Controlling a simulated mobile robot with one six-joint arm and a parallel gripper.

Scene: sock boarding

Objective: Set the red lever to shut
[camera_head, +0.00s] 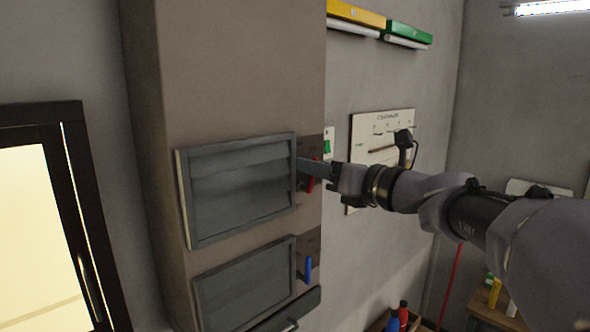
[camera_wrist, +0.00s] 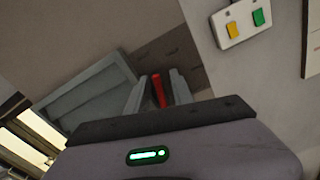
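The red lever (camera_head: 311,184) is on a dark plate to the right of the upper grey door panel (camera_head: 240,188). Its visible part hangs roughly downward, and my gripper hides some of it in the head view. My gripper (camera_head: 305,168) reaches in from the right. In the wrist view, the red lever (camera_wrist: 157,91) shows between the two fingers of my gripper (camera_wrist: 158,88). The fingers stand apart with narrow gaps on each side of it, and I cannot tell whether either touches it. The marks on the plate are too small to read.
A blue lever (camera_head: 308,269) hangs down beside the lower door panel (camera_head: 245,287). A switch box with yellow and green buttons (camera_wrist: 240,22) is close by on the wall.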

